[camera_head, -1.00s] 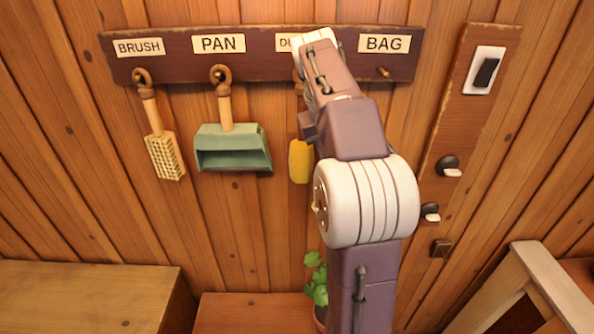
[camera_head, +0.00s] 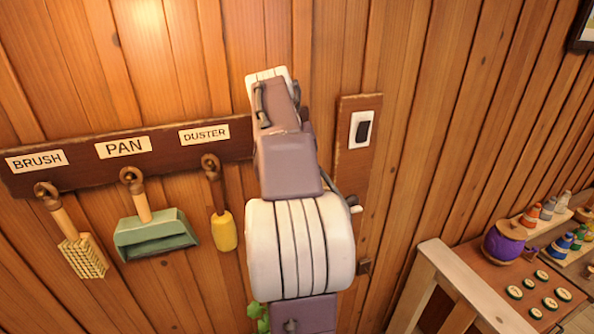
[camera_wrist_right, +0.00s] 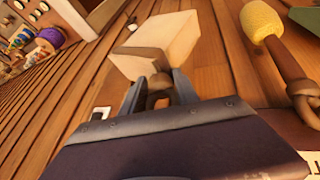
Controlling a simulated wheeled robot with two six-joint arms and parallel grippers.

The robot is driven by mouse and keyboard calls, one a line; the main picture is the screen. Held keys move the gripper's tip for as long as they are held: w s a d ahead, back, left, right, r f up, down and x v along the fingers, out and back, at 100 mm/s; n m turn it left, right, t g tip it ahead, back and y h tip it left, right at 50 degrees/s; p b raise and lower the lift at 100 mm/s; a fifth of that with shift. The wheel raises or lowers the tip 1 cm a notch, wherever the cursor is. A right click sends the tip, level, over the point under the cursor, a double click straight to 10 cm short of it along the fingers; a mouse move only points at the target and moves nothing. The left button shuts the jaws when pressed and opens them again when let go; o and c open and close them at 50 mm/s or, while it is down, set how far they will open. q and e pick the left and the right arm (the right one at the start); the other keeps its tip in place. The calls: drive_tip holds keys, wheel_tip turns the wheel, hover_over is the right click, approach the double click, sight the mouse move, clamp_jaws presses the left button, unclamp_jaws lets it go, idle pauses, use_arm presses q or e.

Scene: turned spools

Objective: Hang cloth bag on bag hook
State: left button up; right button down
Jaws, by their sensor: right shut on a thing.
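A cream cloth bag (camera_wrist_right: 170,40) with a brown top hangs from a brown loop (camera_wrist_right: 158,99) in the right wrist view. My right gripper (camera_wrist_right: 160,84) is shut on the bag's loop, with a finger on each side. In the head view my right arm hides its own fingers, the bag, the BAG label and the bag hook. The arm stands in front of the right end of the dark hook board (camera_head: 80,165). Whether the loop touches the hook cannot be seen. My left gripper is not in view.
A brush (camera_head: 80,250), a green pan (camera_head: 155,235) and a yellow duster (camera_head: 223,230) hang left of my arm. The duster (camera_wrist_right: 262,20) is close beside the bag. A switch panel (camera_head: 352,160) is right of the arm. A table (camera_head: 455,270) with spools stands at right.

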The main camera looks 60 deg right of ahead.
drive_tip(key=w+d+f+p, duration=0.1)
drive_tip(key=w+d+p, duration=0.2)
drive_tip(key=w, duration=0.3)
drive_tip(key=shift+w+d+f, duration=0.25)
drive_tip(key=shift+d, duration=0.6)
idle(0.4)
drive_tip(key=c, duration=0.8)
unclamp_jaws()
drive_tip(key=shift+c, duration=0.2)
drive_tip(key=shift+a, duration=0.1)
